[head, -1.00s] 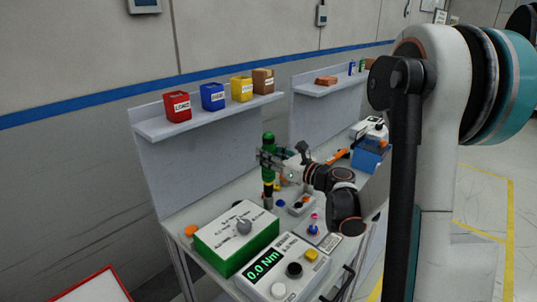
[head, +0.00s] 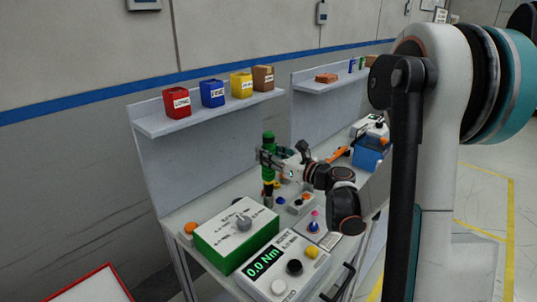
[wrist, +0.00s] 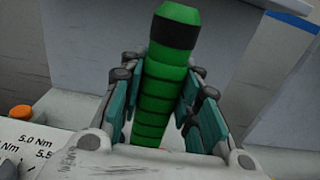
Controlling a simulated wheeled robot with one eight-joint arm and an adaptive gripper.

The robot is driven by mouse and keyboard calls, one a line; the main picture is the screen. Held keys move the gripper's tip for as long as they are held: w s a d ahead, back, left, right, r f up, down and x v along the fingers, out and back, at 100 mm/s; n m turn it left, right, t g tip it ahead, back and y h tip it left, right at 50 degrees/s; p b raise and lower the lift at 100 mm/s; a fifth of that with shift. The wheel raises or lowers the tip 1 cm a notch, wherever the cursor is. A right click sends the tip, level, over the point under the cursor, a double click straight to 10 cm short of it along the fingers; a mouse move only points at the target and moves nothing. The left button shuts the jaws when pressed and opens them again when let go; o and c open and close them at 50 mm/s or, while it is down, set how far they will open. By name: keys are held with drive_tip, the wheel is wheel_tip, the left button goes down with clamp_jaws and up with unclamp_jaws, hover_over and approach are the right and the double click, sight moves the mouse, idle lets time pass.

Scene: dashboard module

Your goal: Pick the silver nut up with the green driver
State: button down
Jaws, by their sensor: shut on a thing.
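The green driver (head: 268,140) stands upright over the bench, with a green handle, a black band and a yellow ring lower down. My gripper (head: 268,160) is shut on its handle. In the wrist view the driver's green ribbed handle (wrist: 165,85) sits between the two finger sets of my gripper (wrist: 163,105). The driver's lower end reaches down near the bench surface, and I cannot tell whether it touches anything. I cannot make out the silver nut in either view.
A green and white box with a knob (head: 235,235) and a torque display reading 0.0 Nm (head: 280,265) stand at the front of the bench. Red (head: 176,102), blue, yellow and brown bins sit on the shelf behind. A blue container (head: 367,158) is at the right.

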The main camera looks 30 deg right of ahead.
drive_tip(key=shift+f+b, duration=0.6)
drive_tip(key=shift+f, duration=0.05)
idle(1.2)
drive_tip(key=shift+r, duration=0.15)
